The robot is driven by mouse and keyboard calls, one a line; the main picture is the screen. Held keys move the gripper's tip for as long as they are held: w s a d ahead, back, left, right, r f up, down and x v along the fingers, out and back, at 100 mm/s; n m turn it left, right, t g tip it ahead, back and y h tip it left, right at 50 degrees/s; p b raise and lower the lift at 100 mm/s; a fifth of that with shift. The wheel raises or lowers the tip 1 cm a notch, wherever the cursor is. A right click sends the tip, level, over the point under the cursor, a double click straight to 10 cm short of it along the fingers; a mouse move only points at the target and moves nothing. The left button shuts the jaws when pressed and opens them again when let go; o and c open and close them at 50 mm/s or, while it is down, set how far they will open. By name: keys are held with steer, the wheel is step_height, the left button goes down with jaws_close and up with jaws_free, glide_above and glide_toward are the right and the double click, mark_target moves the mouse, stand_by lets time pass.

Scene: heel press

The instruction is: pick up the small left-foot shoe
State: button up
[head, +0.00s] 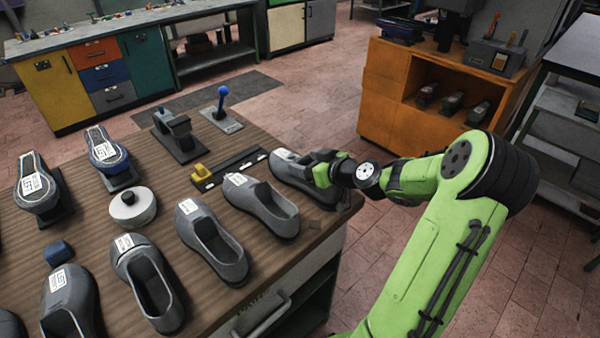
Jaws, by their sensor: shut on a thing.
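Several grey slip-on shoes with white labels stand in a row along the front of the wooden bench. The rightmost grey shoe (290,167) is at the bench's right end, its toe pointing to the upper left. My gripper (322,172) is shut on this shoe near its opening and hides part of its heel end. The other shoes, such as one beside it (261,206), one nearer (212,242) and one further left (148,284), are apart from my gripper.
An orange cabinet (390,100) stands behind my arm. Tiled floor lies between.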

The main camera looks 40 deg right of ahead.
step_height(320, 180, up, 10)
steer(key=p, duration=0.3)
steer(key=shift+c, duration=0.4)
